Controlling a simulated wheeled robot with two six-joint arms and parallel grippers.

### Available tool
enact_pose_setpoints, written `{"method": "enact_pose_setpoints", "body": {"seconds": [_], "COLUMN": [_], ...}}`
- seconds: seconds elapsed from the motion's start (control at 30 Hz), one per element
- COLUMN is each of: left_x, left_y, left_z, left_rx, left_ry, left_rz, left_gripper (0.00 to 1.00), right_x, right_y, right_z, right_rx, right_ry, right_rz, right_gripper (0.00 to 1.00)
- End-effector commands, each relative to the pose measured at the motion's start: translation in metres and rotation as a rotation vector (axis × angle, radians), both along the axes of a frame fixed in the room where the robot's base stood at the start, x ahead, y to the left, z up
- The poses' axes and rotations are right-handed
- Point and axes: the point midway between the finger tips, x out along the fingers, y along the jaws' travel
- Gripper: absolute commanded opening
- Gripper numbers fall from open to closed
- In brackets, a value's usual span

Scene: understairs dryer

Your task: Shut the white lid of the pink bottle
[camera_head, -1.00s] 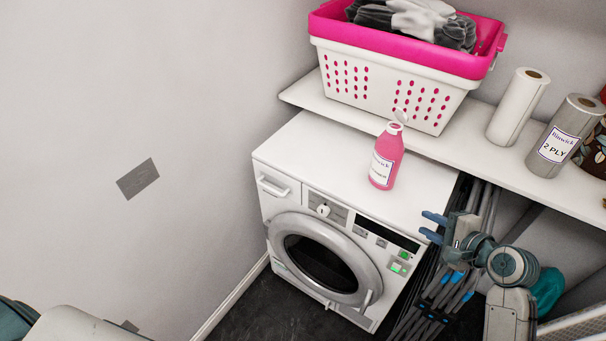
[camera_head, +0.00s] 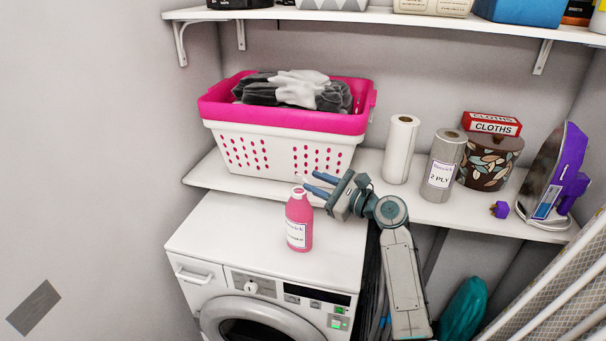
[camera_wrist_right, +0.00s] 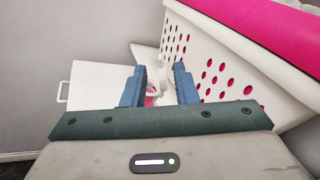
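The pink bottle (camera_head: 299,224) stands upright on the white dryer top. Its white lid (camera_head: 304,180) shows as a small raised flap at the neck, partly hidden by my fingers. My right gripper (camera_head: 311,182) is at the height of the bottle's top, just to its right, with its two blue fingers apart and pointing left. In the right wrist view the fingers (camera_wrist_right: 158,88) are open, with a bit of the pink bottle (camera_wrist_right: 149,101) and white lid visible in the gap beyond. I cannot tell whether a finger touches the lid. My left gripper is out of view.
A white and pink laundry basket (camera_head: 280,147) stands on the shelf close behind the bottle and my right gripper. Paper rolls (camera_head: 401,150), a patterned pot (camera_head: 489,163) and a purple iron (camera_head: 557,180) stand farther right. The dryer top (camera_head: 225,235) is clear left of the bottle.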

Motion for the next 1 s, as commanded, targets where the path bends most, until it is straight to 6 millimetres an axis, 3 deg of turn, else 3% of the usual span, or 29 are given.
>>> {"method": "enact_pose_setpoints", "body": {"seconds": [0.23,0.63,0.8,1.0], "left_x": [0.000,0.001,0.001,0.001], "left_y": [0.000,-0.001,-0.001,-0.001], "left_z": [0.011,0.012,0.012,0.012], "left_rx": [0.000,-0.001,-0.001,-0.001], "left_ry": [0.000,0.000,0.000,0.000], "left_rz": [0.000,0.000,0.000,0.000], "left_gripper": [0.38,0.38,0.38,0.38], "right_x": [0.023,0.028,0.028,0.028], "right_y": [0.027,0.033,0.033,0.033], "right_z": [0.001,-0.001,-0.001,-0.001], "right_rx": [-0.002,-0.003,-0.003,-0.006], "right_ry": [0.000,-0.001,-0.001,-0.004], "right_rz": [0.000,-0.001,-0.001,-0.001], "right_gripper": [0.26,0.26,0.00,0.00]}}
